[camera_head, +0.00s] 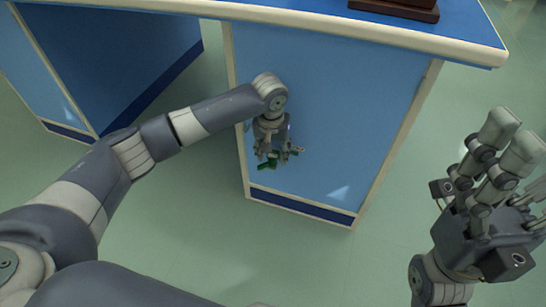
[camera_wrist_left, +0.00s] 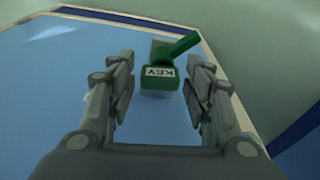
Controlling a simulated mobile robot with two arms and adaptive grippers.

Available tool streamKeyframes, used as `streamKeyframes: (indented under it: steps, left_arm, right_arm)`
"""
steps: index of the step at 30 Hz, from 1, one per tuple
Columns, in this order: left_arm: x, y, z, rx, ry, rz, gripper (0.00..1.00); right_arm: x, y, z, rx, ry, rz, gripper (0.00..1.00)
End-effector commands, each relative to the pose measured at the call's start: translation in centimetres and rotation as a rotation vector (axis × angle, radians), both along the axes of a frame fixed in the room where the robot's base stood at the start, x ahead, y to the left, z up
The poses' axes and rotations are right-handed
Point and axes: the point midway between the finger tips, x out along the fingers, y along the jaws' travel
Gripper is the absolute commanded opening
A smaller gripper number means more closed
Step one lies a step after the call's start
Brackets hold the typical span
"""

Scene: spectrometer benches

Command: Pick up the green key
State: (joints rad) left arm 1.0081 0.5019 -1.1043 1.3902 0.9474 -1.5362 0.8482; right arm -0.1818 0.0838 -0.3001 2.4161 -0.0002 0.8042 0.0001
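The green key (camera_head: 267,163) shows at the blue cabinet front (camera_head: 330,110) in the head view, partly hidden by my left gripper (camera_head: 277,152). In the left wrist view the key (camera_wrist_left: 158,78) has a green block with a white "KEY" label and a green rod slanting up to the right. A small grey piece shows behind it. My left gripper (camera_wrist_left: 160,95) is open, with one finger on each side of the key. My right gripper (camera_head: 508,140) is at the right of the head view, away from the key.
A blue bench top (camera_head: 440,25) with a cream edge lies above the cabinet front. A dark brown box (camera_head: 395,10) stands on it at the top edge. Pale green floor (camera_head: 190,210) is clear around the cabinet.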

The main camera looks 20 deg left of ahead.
Motion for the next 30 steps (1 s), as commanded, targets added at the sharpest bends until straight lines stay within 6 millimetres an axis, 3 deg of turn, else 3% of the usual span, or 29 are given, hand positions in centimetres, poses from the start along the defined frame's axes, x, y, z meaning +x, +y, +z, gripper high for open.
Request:
streamKeyframes:
  steps: [1, 3, 4, 17, 21, 28, 30]
  left_arm:
    - [0.0, 0.0, 0.0, 0.0, 0.0, 0.0, 0.28]
    - [0.0, 0.0, 0.0, 0.0, 0.0, 0.0, 0.12]
    - [0.0, 0.0, 0.0, 0.0, 0.0, 0.0, 0.11]
    - [0.0, 0.0, 0.4, 0.0, 0.0, 0.0, 0.1]
    - [0.0, -0.1, 1.3, -0.001, 0.0, -0.001, 0.1]
    - [0.0, -0.1, 4.2, -0.002, 0.001, -0.001, 0.1]
    - [-1.6, -0.6, 4.0, -0.001, 0.004, -0.005, 0.1]
  right_arm:
    - [0.0, 0.0, 0.0, 0.0, 0.0, 0.0, 0.74]
    - [0.0, 0.0, 0.0, 0.0, 0.0, 0.0, 0.74]
    - [0.0, 0.0, 0.0, 0.0, 0.0, 0.0, 0.74]
    - [-0.1, 0.0, 0.3, 0.001, -0.002, 0.001, 0.74]
    - [-0.2, -0.1, 0.6, 0.005, 0.006, 0.001, 0.74]
    - [-0.5, -0.3, -0.8, 0.007, 0.093, 0.005, 0.74]
    - [-0.6, -0.3, -0.2, 0.007, 0.092, 0.005, 0.74]
